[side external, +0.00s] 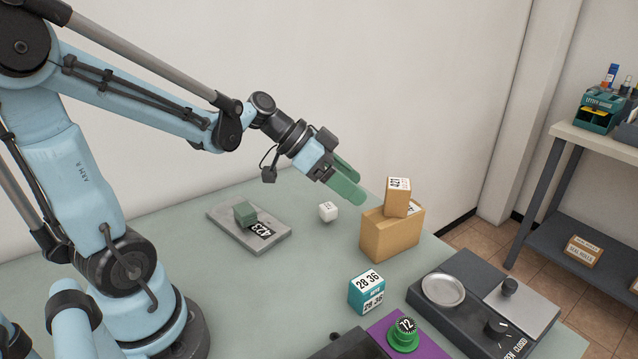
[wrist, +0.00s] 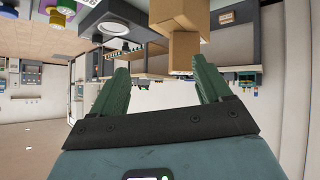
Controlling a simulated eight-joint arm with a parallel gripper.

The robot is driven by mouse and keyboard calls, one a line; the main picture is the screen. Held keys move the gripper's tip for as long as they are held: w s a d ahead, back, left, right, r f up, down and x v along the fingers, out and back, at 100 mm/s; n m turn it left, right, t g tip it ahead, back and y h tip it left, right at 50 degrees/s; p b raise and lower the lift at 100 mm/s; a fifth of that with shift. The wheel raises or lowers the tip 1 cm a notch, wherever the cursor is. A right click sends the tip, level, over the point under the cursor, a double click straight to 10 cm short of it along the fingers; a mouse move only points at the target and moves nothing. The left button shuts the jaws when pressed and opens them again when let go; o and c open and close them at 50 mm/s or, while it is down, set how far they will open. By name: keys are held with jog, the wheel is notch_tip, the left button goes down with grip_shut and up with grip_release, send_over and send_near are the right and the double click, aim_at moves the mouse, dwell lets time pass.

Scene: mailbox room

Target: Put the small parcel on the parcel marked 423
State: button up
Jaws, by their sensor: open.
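A teal box marked 28 36 (side external: 367,292), a green dial marked 12 (side external: 404,335) and a dark scale-like device (side external: 470,305) are in front. A shelf (side external: 575,210) stands at right.

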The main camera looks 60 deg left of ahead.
jog(key=s+f+n+y, duration=0.1)
jog(key=s+n+y, duration=0.5)
jog(key=s+y, duration=0.1)
jog(key=shift+s+d, duration=0.2)
jog(key=shift+s, duration=0.5)
